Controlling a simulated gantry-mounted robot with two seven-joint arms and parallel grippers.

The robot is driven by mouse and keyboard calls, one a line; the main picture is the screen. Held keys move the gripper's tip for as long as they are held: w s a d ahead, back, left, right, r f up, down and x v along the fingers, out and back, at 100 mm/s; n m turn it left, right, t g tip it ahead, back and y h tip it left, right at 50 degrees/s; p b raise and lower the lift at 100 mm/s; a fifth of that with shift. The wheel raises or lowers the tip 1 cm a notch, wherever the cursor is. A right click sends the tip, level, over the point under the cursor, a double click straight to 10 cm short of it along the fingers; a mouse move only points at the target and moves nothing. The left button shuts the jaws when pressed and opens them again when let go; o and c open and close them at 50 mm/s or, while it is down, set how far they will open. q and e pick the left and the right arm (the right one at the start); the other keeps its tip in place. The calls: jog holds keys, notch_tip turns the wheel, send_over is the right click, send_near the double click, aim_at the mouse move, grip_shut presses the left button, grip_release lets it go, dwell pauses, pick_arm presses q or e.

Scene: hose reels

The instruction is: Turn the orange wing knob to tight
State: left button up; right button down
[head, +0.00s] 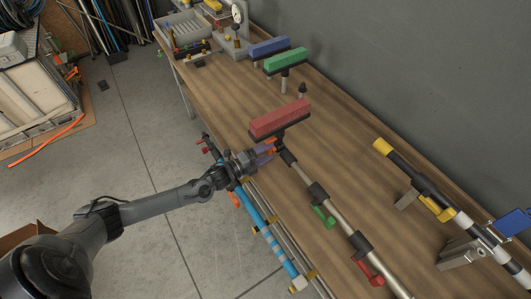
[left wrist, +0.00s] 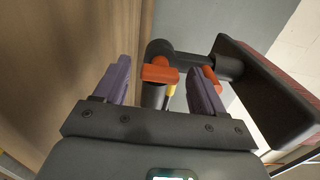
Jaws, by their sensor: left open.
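The orange wing knob (head: 271,142) is on the dark joint just below the red block head of a pole lying along the bench. In the left wrist view one orange wing (left wrist: 160,73) shows between my fingers, and another orange part (left wrist: 210,77) shows partly behind the right-hand finger. My left gripper (head: 265,153) is open at the knob, with its purple fingers pointing at it; it also shows in the left wrist view (left wrist: 160,88). I cannot tell whether a finger touches the knob. My right gripper is not in view.
The red block head (head: 280,118) stands close above my gripper. A green lever (head: 324,217) and a red lever (head: 370,272) sit farther down the pole. Green (head: 285,60) and blue (head: 269,46) blocks stand behind. A blue pole (head: 265,232) runs along the bench's front side.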

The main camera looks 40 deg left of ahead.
pick_arm(q)
jog(key=shift+s, duration=0.1)
jog(key=v, duration=1)
jog(key=shift+s+a+p, duration=0.15)
jog(key=shift+s+p, duration=0.1)
jog(key=shift+p, duration=0.05)
